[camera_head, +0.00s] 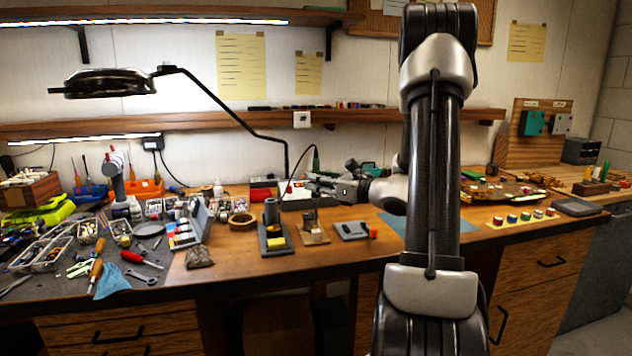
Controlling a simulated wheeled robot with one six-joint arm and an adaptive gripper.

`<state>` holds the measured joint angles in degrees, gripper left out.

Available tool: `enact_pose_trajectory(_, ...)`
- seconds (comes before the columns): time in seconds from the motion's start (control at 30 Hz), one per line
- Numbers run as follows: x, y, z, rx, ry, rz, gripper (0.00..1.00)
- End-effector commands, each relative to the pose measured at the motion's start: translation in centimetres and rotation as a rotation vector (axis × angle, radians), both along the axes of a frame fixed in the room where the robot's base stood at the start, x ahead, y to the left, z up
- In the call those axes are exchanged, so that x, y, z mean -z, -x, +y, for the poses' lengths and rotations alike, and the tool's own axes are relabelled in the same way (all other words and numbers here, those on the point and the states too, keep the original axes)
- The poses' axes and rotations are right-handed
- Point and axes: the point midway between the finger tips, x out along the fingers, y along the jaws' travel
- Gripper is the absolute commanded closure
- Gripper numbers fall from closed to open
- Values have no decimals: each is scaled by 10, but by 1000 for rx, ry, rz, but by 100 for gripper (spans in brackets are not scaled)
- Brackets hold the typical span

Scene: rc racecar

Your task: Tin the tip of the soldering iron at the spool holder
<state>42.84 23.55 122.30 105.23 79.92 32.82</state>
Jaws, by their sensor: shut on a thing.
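My gripper (316,186) reaches left over the workbench and is shut on the soldering iron (316,160). The iron looks roughly upright, its dark handle and cable end rising above the fingers. Its tip is too small to make out clearly. Just below the gripper stands the spool holder (312,238), a small wooden base with a spool on it. I cannot tell whether the tip touches the solder. Left of it is a dark iron stand (272,242) with a tube and a yellow sponge.
A magnifier lamp (110,84) hangs at upper left. Tools crowd the left of the bench. The bench's front strip is clear.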

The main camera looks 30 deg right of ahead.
Motion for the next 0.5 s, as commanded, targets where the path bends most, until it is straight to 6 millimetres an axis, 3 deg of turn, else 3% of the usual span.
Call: enact_pose_trajectory(0.5, 6, 0, 0, 0, 1, 0, 100)
